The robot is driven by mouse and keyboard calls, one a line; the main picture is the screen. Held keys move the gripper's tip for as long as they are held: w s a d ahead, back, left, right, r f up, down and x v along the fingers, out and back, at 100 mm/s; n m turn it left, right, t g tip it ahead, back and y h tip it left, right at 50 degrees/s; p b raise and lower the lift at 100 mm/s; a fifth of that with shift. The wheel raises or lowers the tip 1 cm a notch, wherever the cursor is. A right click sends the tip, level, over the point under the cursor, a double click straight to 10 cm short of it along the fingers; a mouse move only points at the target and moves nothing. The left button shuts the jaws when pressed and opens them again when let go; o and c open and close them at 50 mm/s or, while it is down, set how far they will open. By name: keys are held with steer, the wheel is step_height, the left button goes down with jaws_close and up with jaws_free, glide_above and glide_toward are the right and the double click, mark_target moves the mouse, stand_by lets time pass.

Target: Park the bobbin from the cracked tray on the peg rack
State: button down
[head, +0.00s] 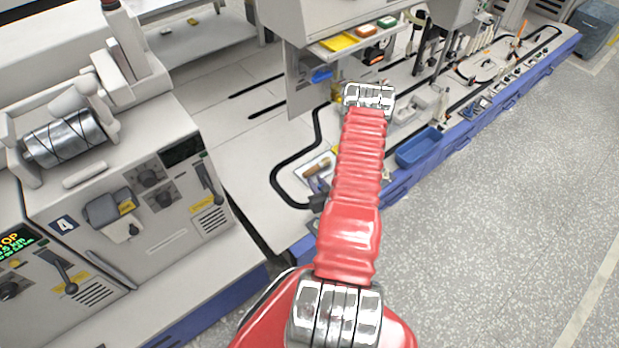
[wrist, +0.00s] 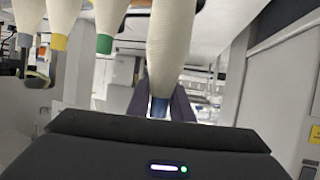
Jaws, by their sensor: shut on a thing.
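In the wrist view, my gripper (wrist: 160,108) is shut on the narrow blue end of a cream bobbin (wrist: 170,42). The dark fingers sit on both sides of that end, and the wider body runs up out of the picture. Several similar cream bobbins with coloured end bands, one green (wrist: 112,18) and one yellow (wrist: 62,15), stand in a row at the upper left, apart from the held one. In the head view, my arm hides the gripper and the bobbin. I cannot make out the peg rack or the cracked tray for sure.
In the head view, a white tray (head: 308,170) with a brown item lies on the bench left of my arm. A blue bin (head: 420,146) stands to the right. A grey machine (head: 150,190) fills the left, and open floor (head: 500,220) lies at right.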

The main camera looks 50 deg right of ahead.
steer(key=shift+w, duration=0.15)
steer(key=shift+f, duration=0.15)
step_height(320, 180, down, 6)
steer(key=shift+r, duration=0.25)
stand_by(0.6)
steer(key=shift+f, duration=0.35)
stand_by(1.5)
steer(key=c, duration=1.9)
jaws_free()
steer(key=shift+o, duration=0.2)
